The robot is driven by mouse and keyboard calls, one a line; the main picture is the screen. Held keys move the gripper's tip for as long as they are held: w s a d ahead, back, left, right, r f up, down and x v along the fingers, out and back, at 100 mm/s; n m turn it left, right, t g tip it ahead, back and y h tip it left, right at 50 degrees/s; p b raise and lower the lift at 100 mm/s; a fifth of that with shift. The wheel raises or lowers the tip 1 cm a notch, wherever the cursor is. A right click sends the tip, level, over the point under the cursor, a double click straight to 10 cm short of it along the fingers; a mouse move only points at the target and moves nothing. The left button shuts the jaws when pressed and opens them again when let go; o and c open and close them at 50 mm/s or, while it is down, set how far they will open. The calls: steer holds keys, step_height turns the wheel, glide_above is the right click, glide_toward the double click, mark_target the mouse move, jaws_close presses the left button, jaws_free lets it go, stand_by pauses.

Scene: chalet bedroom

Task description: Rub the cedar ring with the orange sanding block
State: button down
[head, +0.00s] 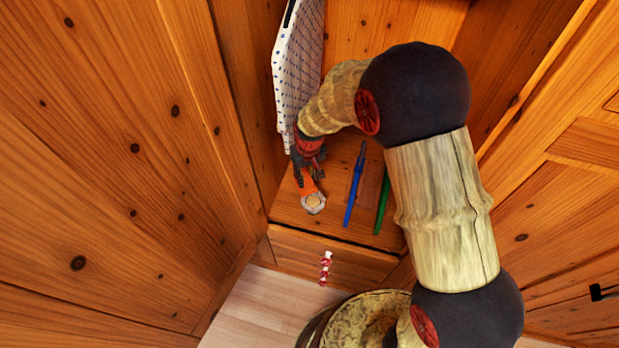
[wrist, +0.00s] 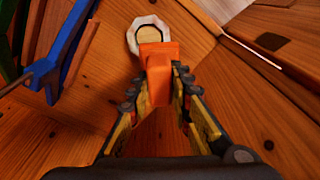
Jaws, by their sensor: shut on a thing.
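The orange sanding block (head: 307,185) is held between the fingers of my gripper (head: 308,168). In the wrist view the orange block (wrist: 160,75) sticks out ahead of my gripper (wrist: 160,92), whose two fingers close on its sides. The ring (head: 313,209) is a pale, many-sided frame around a tan, wood-coloured middle, lying on the wooden surface. It also shows in the wrist view as a whitish ring (wrist: 132,38) just beyond the block. The block's front end overlaps the ring's near edge in the picture; I cannot tell whether they touch.
A long blue tool (head: 354,186) and a green one (head: 383,203) lie right of the ring, with a flat brown piece between them. A white board with blue dots (head: 298,60) stands behind. A red-and-white handle (head: 326,266) is on the front below. Wooden walls enclose the spot.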

steer(key=shift+f+n, duration=0.15)
steer(key=shift+n, duration=0.45)
